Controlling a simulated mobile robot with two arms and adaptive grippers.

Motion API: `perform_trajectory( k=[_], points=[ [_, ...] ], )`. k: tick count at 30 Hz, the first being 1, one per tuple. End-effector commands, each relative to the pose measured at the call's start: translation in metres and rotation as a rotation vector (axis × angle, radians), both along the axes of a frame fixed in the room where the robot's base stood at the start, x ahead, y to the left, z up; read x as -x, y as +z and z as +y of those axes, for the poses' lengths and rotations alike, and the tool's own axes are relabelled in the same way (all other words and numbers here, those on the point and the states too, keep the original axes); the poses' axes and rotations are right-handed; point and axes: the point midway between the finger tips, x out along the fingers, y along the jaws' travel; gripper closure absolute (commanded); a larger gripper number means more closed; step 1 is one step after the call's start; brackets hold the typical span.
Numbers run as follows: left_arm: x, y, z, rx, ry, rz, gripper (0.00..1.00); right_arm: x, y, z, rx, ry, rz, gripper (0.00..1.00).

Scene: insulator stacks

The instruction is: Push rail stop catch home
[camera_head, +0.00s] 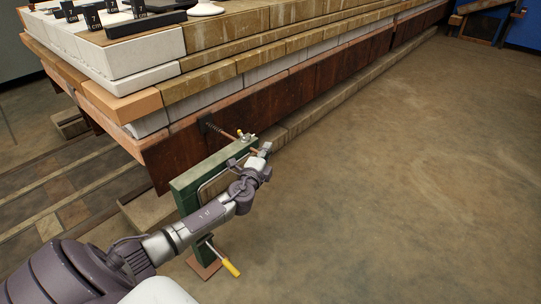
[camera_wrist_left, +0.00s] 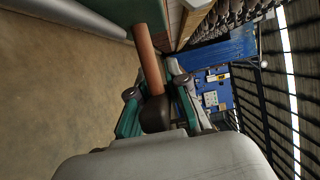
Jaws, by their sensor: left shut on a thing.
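A green post frame (camera_head: 188,200) stands beside the stacked kiln-like car. A brown rod (camera_head: 226,135) runs from the car's side toward the top of the frame. My left gripper (camera_head: 264,151) is at the frame's upper right end. In the left wrist view, a reddish-brown rod (camera_wrist_left: 145,60) comes out of a green part (camera_wrist_left: 125,10) and ends in a dark knob (camera_wrist_left: 155,115). My left gripper's fingers (camera_wrist_left: 156,92) are on both sides of the knob, shut on it. In the head view, the gripper hides the knob. My right gripper is out of view.
A lever with a yellow grip (camera_head: 230,266) sticks out low on the frame, under my left arm. The layered car (camera_head: 220,75) with dark labelled blocks (camera_head: 93,18) on top fills the upper left. The floor (camera_head: 410,170) to the right is clear.

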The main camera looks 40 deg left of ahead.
Motion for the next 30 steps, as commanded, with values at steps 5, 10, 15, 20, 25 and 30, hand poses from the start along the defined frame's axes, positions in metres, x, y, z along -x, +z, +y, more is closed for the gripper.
perform_trajectory(
  k=[5, 10, 15, 20, 25, 30],
  points=[
    [0.000, 0.002, 0.006, -0.004, 0.013, -0.002, 0.71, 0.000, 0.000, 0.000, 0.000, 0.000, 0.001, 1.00],
    [0.000, 0.001, 0.004, -0.003, 0.009, -0.001, 0.58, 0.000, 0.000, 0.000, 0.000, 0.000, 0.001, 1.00],
    [0.000, 0.001, 0.003, -0.003, 0.007, -0.001, 0.58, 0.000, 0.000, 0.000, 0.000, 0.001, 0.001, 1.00],
    [0.009, 0.000, 0.000, -0.003, 0.006, 0.000, 0.58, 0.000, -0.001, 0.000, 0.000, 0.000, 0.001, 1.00],
    [0.039, -0.001, -0.010, -0.002, 0.005, 0.003, 0.58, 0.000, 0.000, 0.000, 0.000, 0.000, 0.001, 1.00],
    [0.075, -0.001, -0.021, -0.002, 0.006, 0.002, 0.58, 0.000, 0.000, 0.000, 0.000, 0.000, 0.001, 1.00]
  ],
)
